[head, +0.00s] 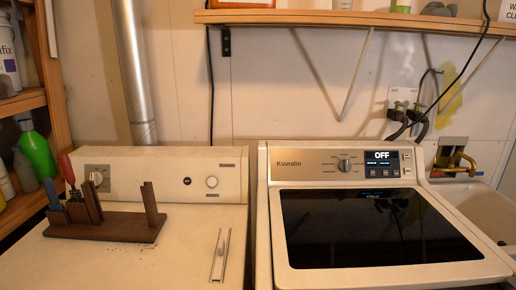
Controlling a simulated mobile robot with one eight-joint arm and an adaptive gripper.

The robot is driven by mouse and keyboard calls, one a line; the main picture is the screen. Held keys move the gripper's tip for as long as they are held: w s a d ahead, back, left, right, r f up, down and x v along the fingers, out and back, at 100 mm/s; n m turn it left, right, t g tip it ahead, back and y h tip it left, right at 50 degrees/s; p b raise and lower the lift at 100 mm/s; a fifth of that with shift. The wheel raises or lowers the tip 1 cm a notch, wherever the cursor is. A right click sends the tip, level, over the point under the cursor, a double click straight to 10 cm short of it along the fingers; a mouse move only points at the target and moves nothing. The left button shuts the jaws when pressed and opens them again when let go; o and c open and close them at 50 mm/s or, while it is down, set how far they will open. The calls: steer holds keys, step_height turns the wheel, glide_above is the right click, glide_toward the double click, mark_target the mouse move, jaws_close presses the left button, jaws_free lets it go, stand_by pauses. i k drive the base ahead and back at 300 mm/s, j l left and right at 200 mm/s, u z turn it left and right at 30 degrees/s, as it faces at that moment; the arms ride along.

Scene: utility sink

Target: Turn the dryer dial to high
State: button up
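The dryer (170,162) is the plain cream machine at left, with a silver duct rising behind it. Its control panel has a knob (96,179) on a grey plate at the left, partly hidden by objects in front. A small dark button (187,181) is in the middle, and a white round knob (212,182) is at the right. The dial markings and settings are too small to read. My gripper is not in view.
A brown wooden holder (118,228) with red- and blue-handled tools stands on the dryer top, before the left knob. A narrow metal piece (220,256) lies nearer the front. The washer (383,231), display reading OFF, stands right. A shelf (300,17) hangs above.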

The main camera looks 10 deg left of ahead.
mark_target(98, 179)
steer(key=u, duration=1.65)
steer(key=i+j, duration=0.2)
steer(key=i+j+z, duration=0.1)
steer(key=j, duration=0.3)
steer(key=i+j, duration=0.2)
steer(key=j, duration=0.15)
steer(key=i+j+z, duration=0.2)
steer(key=i+j, duration=0.15)
steer(key=j, duration=0.3)
